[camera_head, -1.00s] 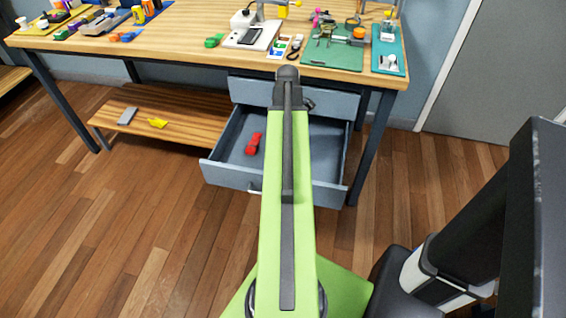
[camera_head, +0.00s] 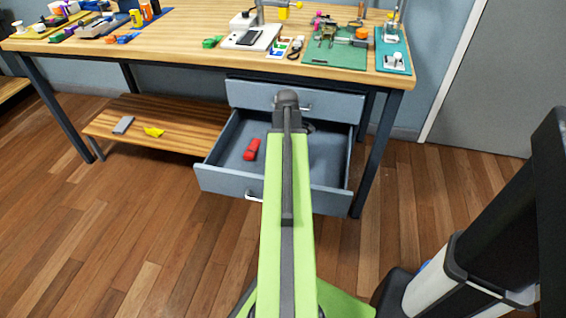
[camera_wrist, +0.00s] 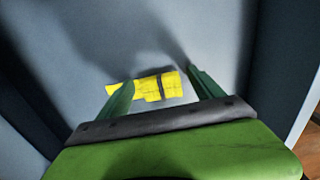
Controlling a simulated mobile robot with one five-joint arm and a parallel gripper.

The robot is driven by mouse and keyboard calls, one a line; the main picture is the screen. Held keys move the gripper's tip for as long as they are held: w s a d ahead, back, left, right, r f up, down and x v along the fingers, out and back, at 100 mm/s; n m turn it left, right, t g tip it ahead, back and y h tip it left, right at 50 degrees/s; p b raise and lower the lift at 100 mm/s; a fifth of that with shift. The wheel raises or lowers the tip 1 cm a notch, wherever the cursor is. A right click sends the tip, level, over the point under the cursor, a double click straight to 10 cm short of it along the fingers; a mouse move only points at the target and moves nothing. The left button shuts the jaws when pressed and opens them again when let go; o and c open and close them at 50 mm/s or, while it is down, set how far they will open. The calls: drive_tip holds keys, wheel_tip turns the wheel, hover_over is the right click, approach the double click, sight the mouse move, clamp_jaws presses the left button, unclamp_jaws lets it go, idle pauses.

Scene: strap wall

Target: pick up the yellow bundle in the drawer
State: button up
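In the wrist view a yellow bundle (camera_wrist: 153,87) with a dark band lies on the grey-blue floor of the drawer. My gripper (camera_wrist: 161,76) is open above it, one green finger on each side in the picture. The left finger overlaps the bundle's left end in the picture, and the right finger is just right of its banded end. I see no contact. In the head view the open drawer (camera_head: 222,180) holds a red bundle (camera_head: 251,149); my arm hides the yellow bundle and my fingers there.
The workbench top (camera_head: 190,38) with many tools is above the drawer. A closed drawer (camera_head: 335,101) is just over the open one. On the low shelf (camera_head: 185,133) lie a yellow item (camera_head: 153,131) and a grey block (camera_head: 123,125). The drawer walls are near my gripper.

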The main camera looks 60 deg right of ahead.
drive_tip(key=c, duration=1.4)
drive_tip(key=shift+r, duration=0.1)
drive_tip(key=r+p, duration=0.5)
drive_tip(key=shift+s+r, duration=0.1)
drive_tip(key=shift+s, duration=0.15)
drive_tip(key=s+r+p, duration=0.2)
drive_tip(key=s, duration=0.1)
drive_tip(key=s+r+p, duration=0.2)
drive_tip(key=s, duration=0.2)
drive_tip(key=s+r+p, duration=0.1)
drive_tip(key=s+p, duration=0.1)
drive_tip(key=s, duration=0.2)
drive_tip(key=shift+s+r, duration=0.1)
drive_tip(key=shift+r, duration=0.3)
